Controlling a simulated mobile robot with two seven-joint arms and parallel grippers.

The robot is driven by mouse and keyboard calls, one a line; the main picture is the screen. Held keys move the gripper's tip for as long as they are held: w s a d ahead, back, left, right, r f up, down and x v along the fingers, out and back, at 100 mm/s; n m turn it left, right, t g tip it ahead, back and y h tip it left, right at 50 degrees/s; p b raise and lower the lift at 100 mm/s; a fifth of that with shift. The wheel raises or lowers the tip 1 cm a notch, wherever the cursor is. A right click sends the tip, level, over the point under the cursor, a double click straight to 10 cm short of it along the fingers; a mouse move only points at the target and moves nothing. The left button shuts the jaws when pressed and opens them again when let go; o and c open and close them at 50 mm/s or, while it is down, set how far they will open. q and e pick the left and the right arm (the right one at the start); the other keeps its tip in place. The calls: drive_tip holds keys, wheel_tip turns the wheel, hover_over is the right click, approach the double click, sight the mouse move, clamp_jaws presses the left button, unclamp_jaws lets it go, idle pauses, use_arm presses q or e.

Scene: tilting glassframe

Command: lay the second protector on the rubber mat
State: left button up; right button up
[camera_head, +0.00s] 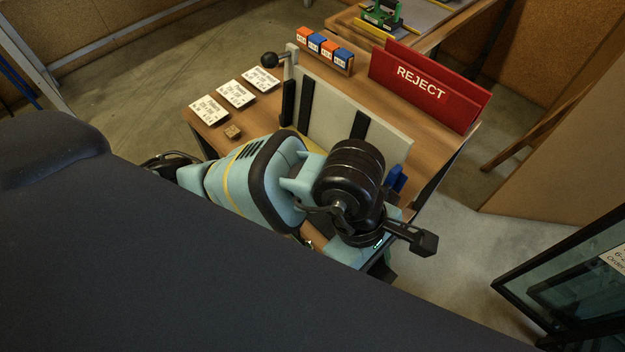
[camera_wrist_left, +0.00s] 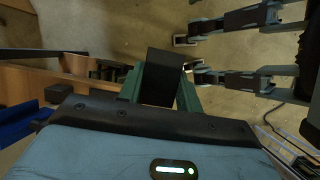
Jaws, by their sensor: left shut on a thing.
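My left gripper (camera_head: 412,236) reaches over the near right corner of the wooden table. It is shut on a small black block, the protector (camera_head: 426,243), held out past the table edge. In the left wrist view the protector (camera_wrist_left: 162,76) sits between the green fingers of the left gripper (camera_wrist_left: 160,88). I cannot make out a rubber mat in either view; my left arm hides much of the near tabletop. A second protector lying elsewhere cannot be told for sure. My right gripper cannot be identified in either view.
A grey upright panel (camera_head: 332,123) with black strips stands on the table (camera_head: 200,125). A blue thing (camera_head: 397,178) is beside my wrist. A glass frame (camera_head: 570,275) stands lower right.

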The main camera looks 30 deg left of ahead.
use_arm(q)
drive_tip(key=shift+w+a, duration=0.1)
drive_tip(key=shift+a, duration=0.05)
drive_tip(key=w+a, duration=0.6)
drive_tip(key=w+a+f+p, duration=0.1)
drive_tip(key=w+a, duration=0.2)
drive_tip(key=shift+a+f, duration=0.1)
drive_tip(key=shift+a, duration=0.2)
drive_tip(key=shift+w+a+f, duration=0.1)
drive_tip(key=shift+w+a, duration=0.35)
drive_tip(key=shift+w, duration=0.1)
use_arm(e)
drive_tip(key=shift+w+r, duration=0.3)
drive_tip(key=shift+r, duration=0.35)
use_arm(q)
drive_tip(key=f, duration=0.2)
drive_tip(key=a+f, duration=0.1)
drive_tip(key=shift+w+f+p, duration=0.1)
drive_tip(key=shift+w+p, duration=0.2)
drive_tip(key=shift+w, duration=0.05)
drive_tip(key=shift+f, duration=0.15)
drive_tip(key=shift+d, duration=0.1)
use_arm(e)
drive_tip(key=shift+w+r, duration=0.1)
drive_tip(key=shift+r, duration=0.15)
